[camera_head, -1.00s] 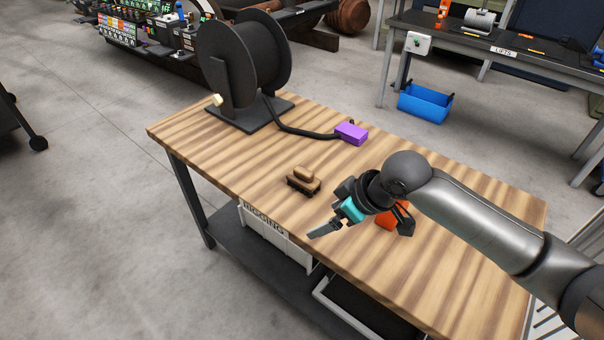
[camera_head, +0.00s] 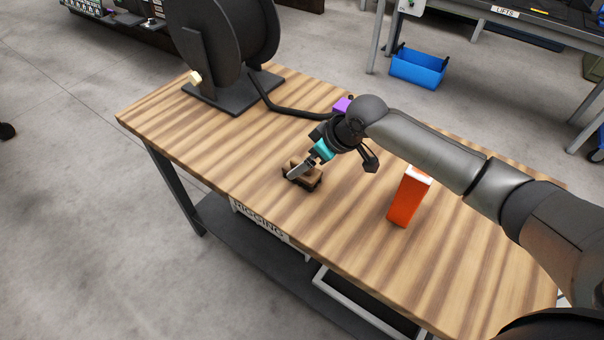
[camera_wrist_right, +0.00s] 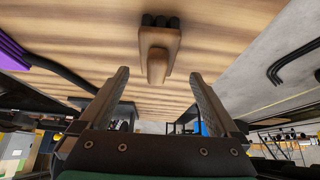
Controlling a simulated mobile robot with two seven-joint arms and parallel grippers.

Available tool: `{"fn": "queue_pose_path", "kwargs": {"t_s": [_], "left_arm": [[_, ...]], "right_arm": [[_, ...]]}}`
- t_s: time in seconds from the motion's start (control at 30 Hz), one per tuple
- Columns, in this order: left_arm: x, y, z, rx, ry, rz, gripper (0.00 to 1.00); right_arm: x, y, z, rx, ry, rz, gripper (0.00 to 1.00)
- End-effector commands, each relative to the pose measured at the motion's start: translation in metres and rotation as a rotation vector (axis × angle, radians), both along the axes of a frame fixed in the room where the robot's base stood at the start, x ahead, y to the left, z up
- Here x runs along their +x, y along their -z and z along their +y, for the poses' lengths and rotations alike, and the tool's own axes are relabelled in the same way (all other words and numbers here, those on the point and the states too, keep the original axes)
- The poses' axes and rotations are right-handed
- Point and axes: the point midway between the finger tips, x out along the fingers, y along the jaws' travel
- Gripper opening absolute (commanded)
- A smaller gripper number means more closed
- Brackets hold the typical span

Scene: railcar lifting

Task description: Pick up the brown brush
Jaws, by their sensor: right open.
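The brown brush (camera_head: 304,175) lies on the striped wooden table (camera_head: 240,170), with its dark bristles down and a raised grip on top. My right gripper (camera_head: 297,172) is over it in the head view, and a finger hides part of the brush. In the right wrist view the brush (camera_wrist_right: 158,52) shows ahead of the two spread fingertips, roughly centred between them. The right gripper (camera_wrist_right: 160,80) is open, with nothing between its fingers. My left gripper is not in view.
A large black reel (camera_head: 225,50) stands at the table's far left, its black hose running to a purple block (camera_head: 343,104) partly behind my arm. An orange box (camera_head: 408,198) stands right of the brush. The table between brush and front edge is clear.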

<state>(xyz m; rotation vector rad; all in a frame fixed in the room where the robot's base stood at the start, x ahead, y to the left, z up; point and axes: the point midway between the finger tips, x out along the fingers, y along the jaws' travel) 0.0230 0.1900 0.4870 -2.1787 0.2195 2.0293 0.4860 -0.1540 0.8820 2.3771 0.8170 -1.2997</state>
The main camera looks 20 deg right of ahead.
Motion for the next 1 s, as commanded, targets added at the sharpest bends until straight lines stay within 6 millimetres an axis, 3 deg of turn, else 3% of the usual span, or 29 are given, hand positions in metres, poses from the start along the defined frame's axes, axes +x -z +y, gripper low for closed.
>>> {"fn": "queue_pose_path", "kwargs": {"t_s": [0.23, 0.53, 0.87, 1.0], "left_arm": [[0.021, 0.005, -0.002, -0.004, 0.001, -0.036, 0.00], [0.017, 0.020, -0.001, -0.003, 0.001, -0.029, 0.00], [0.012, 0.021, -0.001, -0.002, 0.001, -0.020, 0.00], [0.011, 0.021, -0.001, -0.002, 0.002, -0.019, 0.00]], "right_arm": [[0.008, 0.013, 0.005, 0.000, -0.002, -0.001, 0.97], [0.026, 0.044, 0.016, 0.000, -0.001, 0.000, 0.97], [0.028, 0.047, 0.017, -0.002, -0.001, -0.001, 0.97], [0.028, 0.047, 0.017, -0.002, -0.001, -0.001, 0.82]]}}
